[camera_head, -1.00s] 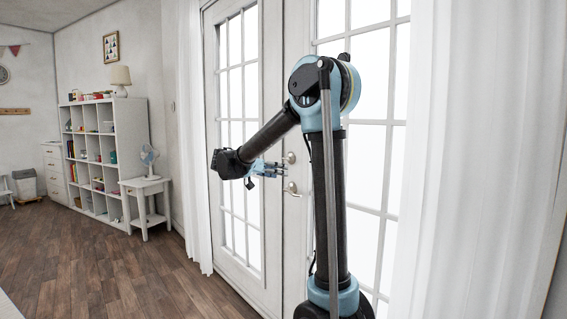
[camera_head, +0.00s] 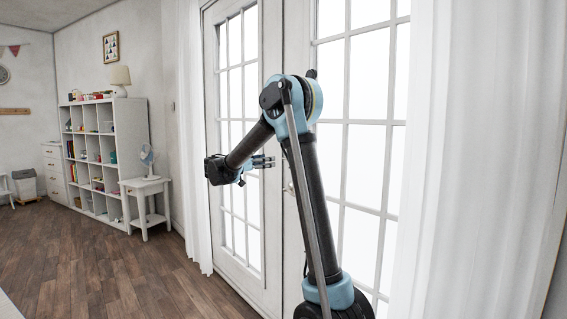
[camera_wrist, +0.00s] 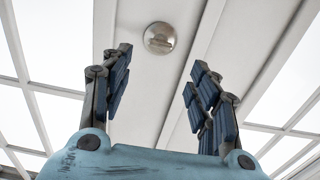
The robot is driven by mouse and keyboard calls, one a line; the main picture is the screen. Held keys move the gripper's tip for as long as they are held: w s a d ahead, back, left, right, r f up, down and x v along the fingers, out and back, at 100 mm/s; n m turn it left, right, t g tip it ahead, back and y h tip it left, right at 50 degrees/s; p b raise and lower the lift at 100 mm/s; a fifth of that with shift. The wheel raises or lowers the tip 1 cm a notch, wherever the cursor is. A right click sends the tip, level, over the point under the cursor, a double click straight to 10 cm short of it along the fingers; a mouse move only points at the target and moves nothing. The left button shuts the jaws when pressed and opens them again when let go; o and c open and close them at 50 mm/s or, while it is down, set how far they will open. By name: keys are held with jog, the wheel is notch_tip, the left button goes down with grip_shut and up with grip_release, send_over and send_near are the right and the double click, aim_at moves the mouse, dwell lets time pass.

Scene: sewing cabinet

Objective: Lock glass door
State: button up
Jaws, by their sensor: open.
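The white glass door (camera_head: 252,200) with its window panes stands closed beside a second glazed panel (camera_head: 365,160). In the wrist view a round metal lock knob (camera_wrist: 159,38) sits on the white door frame, ahead of my gripper and between the lines of its two fingers. My gripper (camera_wrist: 158,82) is open and empty, with its fingers spread apart and short of the knob. In the head view my gripper (camera_head: 264,161) points right toward the door's edge. My arm hides most of the door hardware there.
White curtains (camera_head: 190,130) hang at both sides of the door. A small white table (camera_head: 146,184) with a fan (camera_head: 147,158) and a white cube shelf (camera_head: 105,150) stand at the left. The wooden floor (camera_head: 110,265) is clear.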

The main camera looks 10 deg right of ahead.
jog(key=x, duration=1)
jog(key=shift+d, duration=0.3)
jog(key=shift+w, duration=0.15)
jog(key=shift+c, duration=0.5)
jog(key=c, duration=1)
jog(key=shift+o, duration=0.2)
jog(key=shift+d, duration=0.1)
